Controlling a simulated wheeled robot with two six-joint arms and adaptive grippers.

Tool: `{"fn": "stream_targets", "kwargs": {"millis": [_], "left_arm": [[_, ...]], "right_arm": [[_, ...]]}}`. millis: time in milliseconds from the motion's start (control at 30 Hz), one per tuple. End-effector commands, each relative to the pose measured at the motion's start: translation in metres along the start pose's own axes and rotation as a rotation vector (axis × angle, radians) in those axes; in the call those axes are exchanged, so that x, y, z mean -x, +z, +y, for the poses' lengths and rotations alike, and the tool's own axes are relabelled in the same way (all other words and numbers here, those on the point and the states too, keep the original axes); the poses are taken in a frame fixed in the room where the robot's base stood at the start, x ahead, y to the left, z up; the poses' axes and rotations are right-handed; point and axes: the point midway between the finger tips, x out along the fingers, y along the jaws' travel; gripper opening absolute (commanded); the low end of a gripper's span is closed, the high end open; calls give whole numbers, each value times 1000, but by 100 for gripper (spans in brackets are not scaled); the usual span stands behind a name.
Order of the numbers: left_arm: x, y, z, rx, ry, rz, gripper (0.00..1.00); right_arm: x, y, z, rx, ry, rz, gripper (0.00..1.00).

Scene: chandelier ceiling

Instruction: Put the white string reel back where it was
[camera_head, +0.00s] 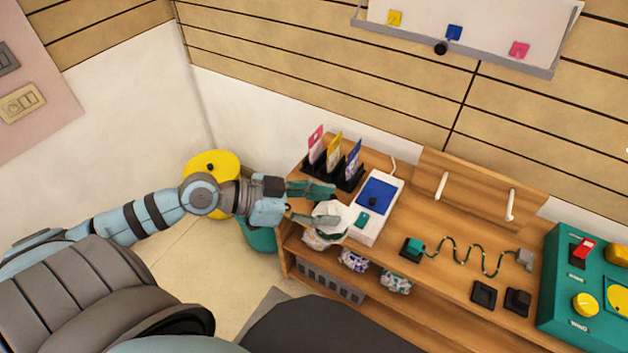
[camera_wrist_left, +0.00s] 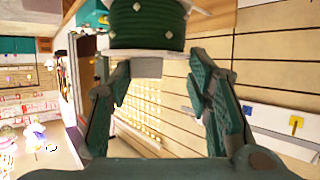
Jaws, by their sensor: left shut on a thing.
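My left gripper (camera_head: 318,204) reaches in from the left over the left end of the wooden bench. It is shut on a reel (camera_head: 332,213) that shows white with a dark green part, beside the white box with the blue pad. In the left wrist view the reel (camera_wrist_left: 148,25) has a green winding with white diamond specks and a white part below. The gripper's fingers (camera_wrist_left: 158,78) stand on either side of it. The reel's far side is hidden. Several wrapped reels or bundles (camera_head: 353,260) show on the shelf under the bench top. My right gripper is out of view.
A card rack (camera_head: 335,175) and the white box (camera_head: 366,226) stand close to the gripper. A wavy cord (camera_head: 465,250), black blocks (camera_head: 484,294) and a teal panel (camera_head: 585,290) are to the right. Two white pegs (camera_head: 441,186) stick out from a wooden backboard. A grey basket (camera_head: 330,281) sits below.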

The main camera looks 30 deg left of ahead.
Motion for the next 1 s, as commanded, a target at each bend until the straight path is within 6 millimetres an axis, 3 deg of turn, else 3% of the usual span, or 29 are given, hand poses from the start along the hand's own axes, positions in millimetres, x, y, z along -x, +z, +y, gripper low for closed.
{"fn": "stream_targets", "kwargs": {"millis": [100,233,400,500,633,733,1000], "left_arm": [[-15,23,-56,78,-164,8,8],[-20,40,-131,207,-430,18,8],[-8,50,-213,392,-808,38,8],[5,51,-243,477,-989,47,8],[15,54,-261,535,-1119,51,8],[10,74,-264,544,-1142,47,8],[-30,171,-264,542,-1139,45,8]], "right_arm": [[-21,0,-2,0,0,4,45],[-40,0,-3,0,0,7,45],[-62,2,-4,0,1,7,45],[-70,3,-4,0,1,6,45],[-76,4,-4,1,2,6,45],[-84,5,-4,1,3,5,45],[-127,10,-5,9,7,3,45]]}}
